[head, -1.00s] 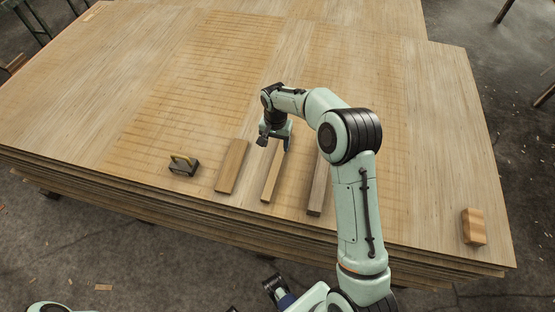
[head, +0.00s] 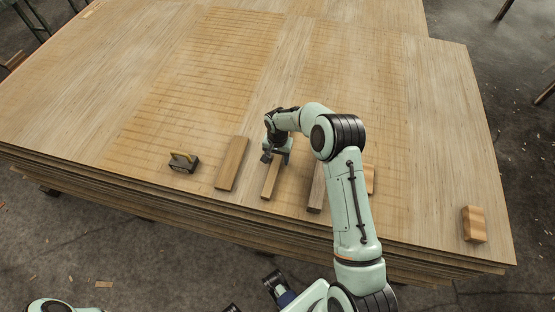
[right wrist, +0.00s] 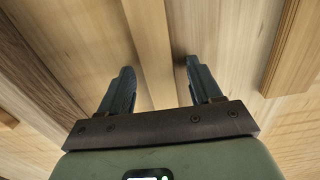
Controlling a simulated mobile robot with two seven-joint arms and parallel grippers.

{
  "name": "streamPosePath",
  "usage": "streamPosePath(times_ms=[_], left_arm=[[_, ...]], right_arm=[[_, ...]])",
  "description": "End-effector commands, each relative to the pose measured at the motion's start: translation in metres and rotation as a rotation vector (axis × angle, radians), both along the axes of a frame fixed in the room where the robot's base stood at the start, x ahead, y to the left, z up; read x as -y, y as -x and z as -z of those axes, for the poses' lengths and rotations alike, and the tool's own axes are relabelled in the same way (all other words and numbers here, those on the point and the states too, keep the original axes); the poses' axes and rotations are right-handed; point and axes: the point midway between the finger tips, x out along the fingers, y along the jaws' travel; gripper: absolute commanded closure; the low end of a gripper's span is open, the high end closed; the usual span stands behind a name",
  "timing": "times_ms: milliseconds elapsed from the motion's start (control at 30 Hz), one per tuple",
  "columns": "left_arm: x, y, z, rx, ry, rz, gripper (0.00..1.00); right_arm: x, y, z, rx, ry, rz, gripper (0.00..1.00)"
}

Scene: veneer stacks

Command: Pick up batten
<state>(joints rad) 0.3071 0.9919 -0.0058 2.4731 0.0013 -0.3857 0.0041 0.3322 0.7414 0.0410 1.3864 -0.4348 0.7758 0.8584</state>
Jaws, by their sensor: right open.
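The batten (head: 270,184) is a narrow pale wooden strip lying on the veneer stack, its far end hidden under my right gripper. My right gripper (head: 275,158) is over the far part of the batten, pointing down. In the right wrist view my right gripper (right wrist: 158,75) is open, and the batten (right wrist: 148,45) runs between its two fingers with a gap on either side. The fingers do not appear to be closed on it. I cannot tell how far down beside it the fingertips reach. My left gripper is not in view.
A wider wooden piece (head: 232,163) lies left of the batten, a greyish strip (head: 316,190) to its right. Another piece (head: 369,180) is partly behind my right arm. The veneer stack (head: 200,70) is clear beyond.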

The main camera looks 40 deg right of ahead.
Motion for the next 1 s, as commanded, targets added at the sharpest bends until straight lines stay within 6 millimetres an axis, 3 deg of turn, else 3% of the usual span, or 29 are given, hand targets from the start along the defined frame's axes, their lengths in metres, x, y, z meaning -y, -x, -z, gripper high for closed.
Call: streamPosePath(times_ms=[67,100,267,300,733,867,1000], left_arm=[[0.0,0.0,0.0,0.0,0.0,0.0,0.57],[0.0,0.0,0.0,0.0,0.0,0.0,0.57],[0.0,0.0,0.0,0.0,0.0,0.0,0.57],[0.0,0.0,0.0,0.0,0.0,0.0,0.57],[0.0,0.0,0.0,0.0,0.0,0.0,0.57],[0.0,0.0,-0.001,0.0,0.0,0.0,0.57],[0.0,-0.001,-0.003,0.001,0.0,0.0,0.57]], right_arm=[[0.0,0.0,0.0,0.0,0.0,0.0,0.36],[0.0,0.0,0.0,0.0,0.0,0.0,0.43],[0.0,0.0,0.0,0.0,0.0,0.0,0.95],[0.0,0.0,0.0,0.0,0.0,0.0,1.0],[0.0,0.0,-0.011,0.001,0.0,0.0,1.0],[0.0,-0.001,-0.029,0.003,0.001,-0.001,1.0],[0.0,-0.001,-0.063,0.006,0.001,0.0,1.0]])
